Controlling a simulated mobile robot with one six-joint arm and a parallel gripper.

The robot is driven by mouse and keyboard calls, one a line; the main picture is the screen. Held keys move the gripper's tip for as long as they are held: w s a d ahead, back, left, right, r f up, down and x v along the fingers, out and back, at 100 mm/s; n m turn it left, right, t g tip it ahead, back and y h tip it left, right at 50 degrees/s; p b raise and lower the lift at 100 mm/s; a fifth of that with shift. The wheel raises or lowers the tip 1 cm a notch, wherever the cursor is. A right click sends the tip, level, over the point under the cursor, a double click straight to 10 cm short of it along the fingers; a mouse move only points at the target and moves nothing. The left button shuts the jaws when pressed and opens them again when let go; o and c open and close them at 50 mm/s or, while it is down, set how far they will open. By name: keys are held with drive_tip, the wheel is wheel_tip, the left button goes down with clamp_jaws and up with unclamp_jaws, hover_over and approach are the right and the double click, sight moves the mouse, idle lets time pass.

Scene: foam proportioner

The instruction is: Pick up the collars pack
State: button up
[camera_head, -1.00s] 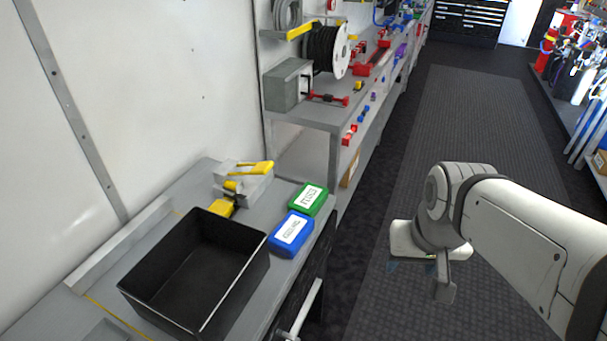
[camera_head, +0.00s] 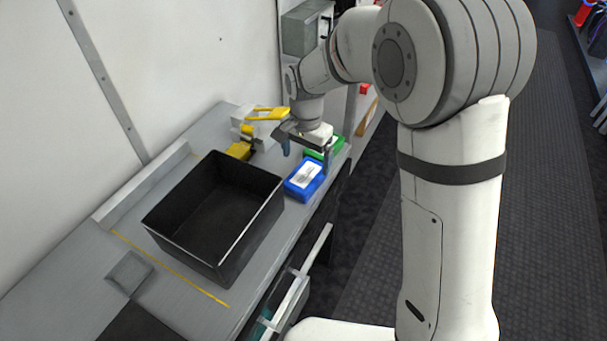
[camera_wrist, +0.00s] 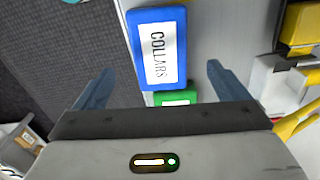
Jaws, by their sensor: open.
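The collars pack is a blue box (camera_head: 304,179) with a white label, lying on the grey worktop to the right of the black bin. In the wrist view the blue pack (camera_wrist: 158,50) shows its label reading COLLARS, ahead of and between the two fingers. My gripper (camera_head: 306,151) is open and empty, above the worktop around the green pack, just behind the blue one. In the wrist view its two blue-grey fingertips (camera_wrist: 160,82) are spread wide. The gripper does not appear to touch the blue pack.
A green pack (camera_head: 325,148) sits directly behind the blue one, partly hidden by my gripper. An empty black bin (camera_head: 240,246) stands to the left. A grey and yellow device (camera_head: 262,119) is behind. The worktop's front edge is close to the packs.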

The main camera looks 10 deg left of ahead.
sight(306, 173)
drive_tip(key=f+p, duration=0.1)
drive_tip(key=f, duration=0.6)
drive_tip(key=shift+w, duration=0.2)
drive_tip(key=shift+c, duration=0.4)
drive_tip(key=c, duration=1.1)
drive_tip(key=shift+r, duration=0.1)
